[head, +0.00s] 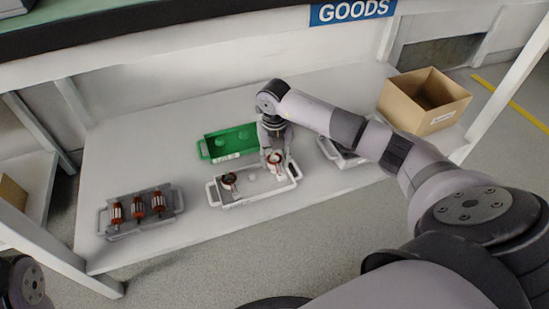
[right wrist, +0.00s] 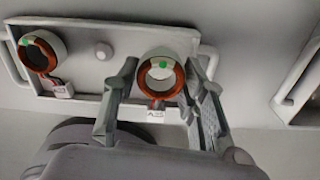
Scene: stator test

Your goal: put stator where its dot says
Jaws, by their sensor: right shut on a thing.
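Two ring-shaped stators with copper windings and white outer rings show in the head view at the white tray (head: 240,199). One stator (head: 229,181) stands at the tray's left end; it shows a green dot in the right wrist view (right wrist: 40,52). The other stator (right wrist: 160,77), also with a green dot, is between the fingers of my right gripper (right wrist: 160,85) at the tray's right end. My right gripper is shut on it; I cannot tell if it still touches the tray. A green tray (head: 205,151) with pale round pegs lies just behind. My left gripper is out of view.
A grey tray (head: 118,234) with three red-and-silver parts lies at the table's left. Another grey tray (head: 330,151) lies to the right, partly hidden by my right arm. An open cardboard box (head: 425,115) stands at the right end. The tabletop between the left tray and green tray is clear.

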